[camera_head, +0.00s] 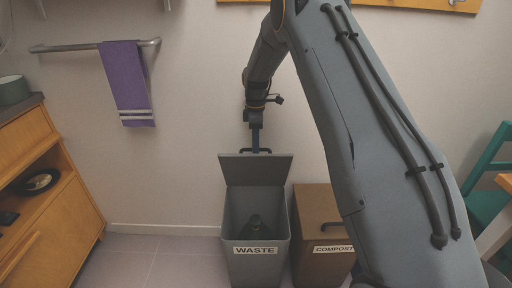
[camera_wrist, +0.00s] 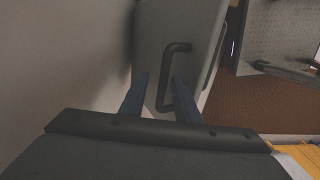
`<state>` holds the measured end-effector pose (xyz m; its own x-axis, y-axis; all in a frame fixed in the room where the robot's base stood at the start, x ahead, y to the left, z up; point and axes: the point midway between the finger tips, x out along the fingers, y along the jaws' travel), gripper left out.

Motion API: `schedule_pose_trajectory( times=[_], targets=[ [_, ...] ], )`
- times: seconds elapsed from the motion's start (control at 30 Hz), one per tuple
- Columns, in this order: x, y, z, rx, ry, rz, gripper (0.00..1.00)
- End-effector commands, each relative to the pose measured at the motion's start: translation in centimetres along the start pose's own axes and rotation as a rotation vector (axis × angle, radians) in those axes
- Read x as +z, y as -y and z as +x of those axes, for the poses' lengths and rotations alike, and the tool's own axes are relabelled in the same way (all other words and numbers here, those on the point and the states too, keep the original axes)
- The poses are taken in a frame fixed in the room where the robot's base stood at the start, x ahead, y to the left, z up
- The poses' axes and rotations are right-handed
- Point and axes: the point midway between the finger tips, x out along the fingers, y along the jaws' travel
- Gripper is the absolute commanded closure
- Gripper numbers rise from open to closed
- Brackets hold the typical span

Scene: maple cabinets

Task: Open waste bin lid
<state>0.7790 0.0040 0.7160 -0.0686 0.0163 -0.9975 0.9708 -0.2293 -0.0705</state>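The grey waste bin (camera_head: 229,237), labelled WASTE, stands on the floor against the wall. Its lid (camera_head: 255,171) is raised steeply at the back, so the inside shows with a dark object in it. The dark lid handle (camera_head: 264,150) is at the lid's top edge, and it also shows as a bent bar in the wrist view (camera_wrist: 165,76). My gripper (camera_head: 256,140) reaches down to this handle. In the wrist view its blue fingers (camera_wrist: 161,80) are apart, with part of the handle between them and visible gaps. Contact with the handle is unclear.
A brown compost bin (camera_head: 312,204) with a dark handle stands close to the right, its lid shut. A purple towel (camera_head: 126,83) hangs on a wall rail to the left. A wooden cabinet (camera_head: 55,215) is at left, a green chair (camera_head: 485,200) at right. Floor left of the bin is clear.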

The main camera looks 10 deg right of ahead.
Motion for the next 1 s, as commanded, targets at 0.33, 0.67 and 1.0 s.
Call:
schedule_pose_trajectory(
  times=[0.33,0.67,1.0],
  targets=[
    [0.1,-0.1,-5.4,0.002,0.0,0.001,0.71],
    [0.1,0.0,-7.1,-0.001,0.0,0.001,0.71],
    [0.8,1.1,-7.8,0.003,-0.001,0.057,1.0]
  ],
)
